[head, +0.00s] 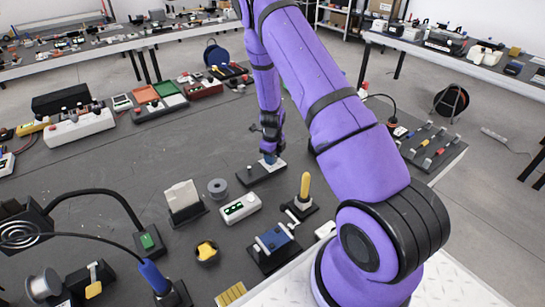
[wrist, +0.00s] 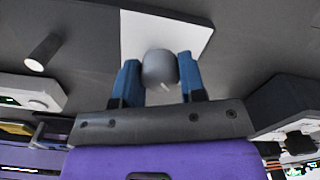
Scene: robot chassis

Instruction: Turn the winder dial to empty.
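A round grey dial knob (wrist: 159,68) with a small pale mark sits on a panel in the wrist view. The panel (wrist: 200,32) is part white and part dark grey. In the head view the same unit (head: 262,176) is a low dark base on the bench, with a short post at its left end. My gripper (wrist: 159,72) has its two blue fingers on either side of the knob, very close to it; I cannot tell whether both touch it. In the head view my gripper (head: 270,159) points down at the white end, and the knob is hidden. No readable label shows.
A grey spool (head: 217,188), a white box with a green display (head: 240,208) and a stand with a yellow handle (head: 305,186) are in front of the unit. Red and green trays (head: 158,100) lie behind left. Bare bench (head: 120,165) is to the left.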

